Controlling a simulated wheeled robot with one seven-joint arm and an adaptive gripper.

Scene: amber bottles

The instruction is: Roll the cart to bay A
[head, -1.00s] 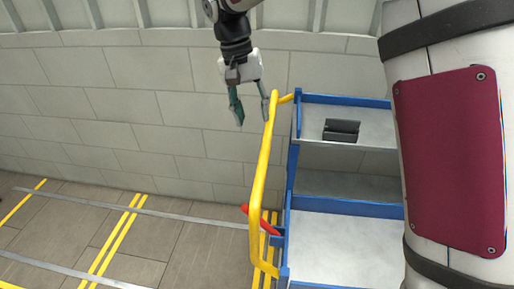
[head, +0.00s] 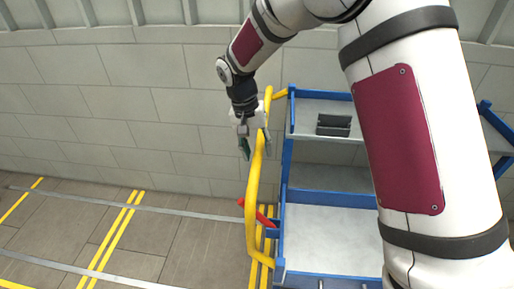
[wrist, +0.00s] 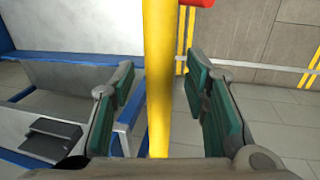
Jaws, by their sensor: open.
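The cart (head: 330,228) is a blue-framed trolley with grey shelves, standing against the wall right of centre in the head view. Its yellow handle (head: 254,190) is a bent bar on the cart's left side. A red lever (head: 256,214) sticks out near the handle's lower part. My gripper (head: 254,150) is open at the upper part of the handle. In the wrist view the yellow bar (wrist: 159,80) runs between the two green-padded fingers (wrist: 165,105), with gaps on both sides. My arm hides part of the cart's right side.
A small dark grey object (head: 333,125) lies on the cart's top shelf. The tiled floor (head: 180,245) left of the cart is clear, with yellow lines (head: 112,232) and grey strips marking bays. A pale block wall (head: 130,100) stands behind. No bay letter is readable.

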